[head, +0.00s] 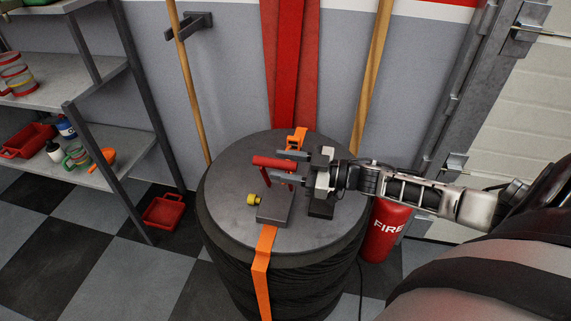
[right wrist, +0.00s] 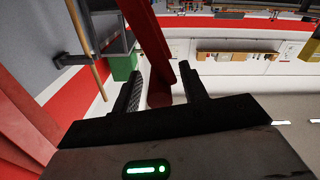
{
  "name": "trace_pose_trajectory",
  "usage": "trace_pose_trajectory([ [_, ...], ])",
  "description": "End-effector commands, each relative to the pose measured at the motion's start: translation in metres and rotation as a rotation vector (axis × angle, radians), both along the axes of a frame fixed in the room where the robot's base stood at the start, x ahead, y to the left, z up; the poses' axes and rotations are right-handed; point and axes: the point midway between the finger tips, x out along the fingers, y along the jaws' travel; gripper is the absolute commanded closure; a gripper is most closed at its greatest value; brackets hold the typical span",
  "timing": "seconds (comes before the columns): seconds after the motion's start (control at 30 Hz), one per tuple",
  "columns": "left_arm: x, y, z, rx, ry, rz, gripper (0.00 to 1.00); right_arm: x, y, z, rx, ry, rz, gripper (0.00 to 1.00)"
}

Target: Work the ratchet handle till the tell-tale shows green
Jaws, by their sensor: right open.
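The ratchet (head: 274,208) is a dark grey block with a red handle (head: 272,162) standing up from it, on the round grey top (head: 228,175) of a black stack. An orange strap (head: 262,262) runs from it over the front edge. A yellow round knob (head: 253,199) sits at its left side; I cannot tell whether this is the tell-tale. My right gripper (head: 284,168) comes in from the right, open, its fingers reaching around the handle. In the right wrist view red handle bars (right wrist: 143,28) show between the open fingers (right wrist: 160,70). My left gripper is not in view.
A red fire extinguisher (head: 386,230) stands right of the stack. Metal shelves (head: 100,150) with bottles and trays stand at the left, a red bin (head: 164,211) on the floor beside them.

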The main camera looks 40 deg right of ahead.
Motion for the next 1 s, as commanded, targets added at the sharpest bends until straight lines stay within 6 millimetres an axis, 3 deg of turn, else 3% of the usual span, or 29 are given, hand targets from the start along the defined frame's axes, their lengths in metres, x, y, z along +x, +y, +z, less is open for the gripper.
trace_pose_trajectory([
  [0.13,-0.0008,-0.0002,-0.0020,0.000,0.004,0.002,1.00,-0.0002,-0.0001,-0.0002,0.000,0.000,0.000,0.57],
  [0.17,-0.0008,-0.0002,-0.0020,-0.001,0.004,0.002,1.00,-0.0002,-0.0001,-0.0001,0.000,0.000,0.000,0.62],
  [0.3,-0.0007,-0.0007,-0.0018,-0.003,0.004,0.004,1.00,-0.0003,-0.0003,-0.0001,0.000,0.000,0.000,1.00],
  [1.0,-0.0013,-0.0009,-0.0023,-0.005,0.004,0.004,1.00,0.0015,0.0066,-0.0015,-0.015,-0.013,0.010,1.00],
])
